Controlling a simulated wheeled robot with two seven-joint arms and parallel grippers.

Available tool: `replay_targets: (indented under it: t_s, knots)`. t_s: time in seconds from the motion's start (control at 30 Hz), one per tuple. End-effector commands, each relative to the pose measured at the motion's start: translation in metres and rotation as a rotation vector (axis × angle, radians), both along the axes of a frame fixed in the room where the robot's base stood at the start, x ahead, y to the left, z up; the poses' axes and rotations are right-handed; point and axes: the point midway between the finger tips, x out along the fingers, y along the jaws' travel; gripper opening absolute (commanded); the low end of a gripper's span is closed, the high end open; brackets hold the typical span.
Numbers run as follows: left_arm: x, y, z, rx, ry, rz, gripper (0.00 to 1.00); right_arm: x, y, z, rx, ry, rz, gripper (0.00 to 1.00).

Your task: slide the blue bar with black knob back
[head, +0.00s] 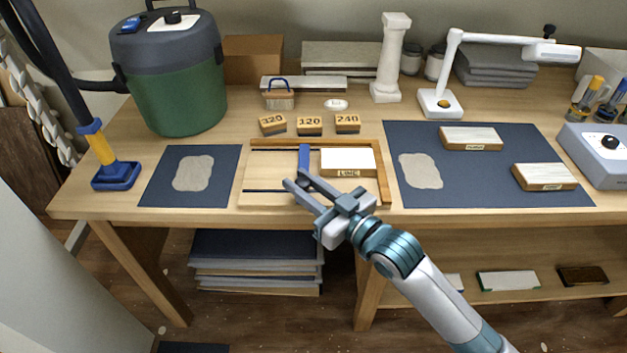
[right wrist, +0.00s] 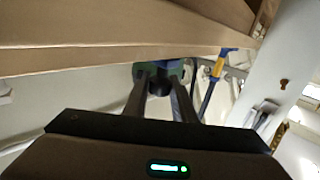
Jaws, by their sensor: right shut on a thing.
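My right gripper (head: 297,180) is at the bar's front end, near the front of the frame. In the right wrist view its two fingers (right wrist: 160,88) are shut on the black knob (right wrist: 158,82), with blue of the bar (right wrist: 176,67) behind. In the head view the knob is hidden by the fingers. My left gripper is not in view.
Blocks marked 320 (head: 272,123), 120 (head: 309,125) and 240 (head: 347,122) sit behind the frame. Dark mats lie left (head: 222,180) and right (head: 455,185) of it.

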Motion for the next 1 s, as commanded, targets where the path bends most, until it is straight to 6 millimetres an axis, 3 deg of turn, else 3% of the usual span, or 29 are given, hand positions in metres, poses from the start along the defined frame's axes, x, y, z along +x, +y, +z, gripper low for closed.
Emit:
replay_targets:
  t_s: [0.5, 0.67, 0.93, 0.97, 1.0]
  knots:
    - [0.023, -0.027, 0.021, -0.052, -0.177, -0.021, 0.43, 0.0, 0.106, 0.002, 0.004, 0.004, 0.001, 0.0]
    - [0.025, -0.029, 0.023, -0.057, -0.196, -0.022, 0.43, 0.0, 0.119, 0.001, 0.001, 0.002, 0.001, 0.0]
    - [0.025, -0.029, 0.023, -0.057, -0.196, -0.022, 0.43, -0.001, 0.12, 0.002, 0.002, 0.001, 0.003, 0.0]
    - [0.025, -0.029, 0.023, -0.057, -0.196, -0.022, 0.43, -0.001, 0.12, 0.002, 0.002, 0.001, 0.003, 0.29]
    - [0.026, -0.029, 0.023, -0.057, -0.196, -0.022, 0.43, -0.001, 0.12, 0.002, 0.002, 0.001, 0.003, 0.38]
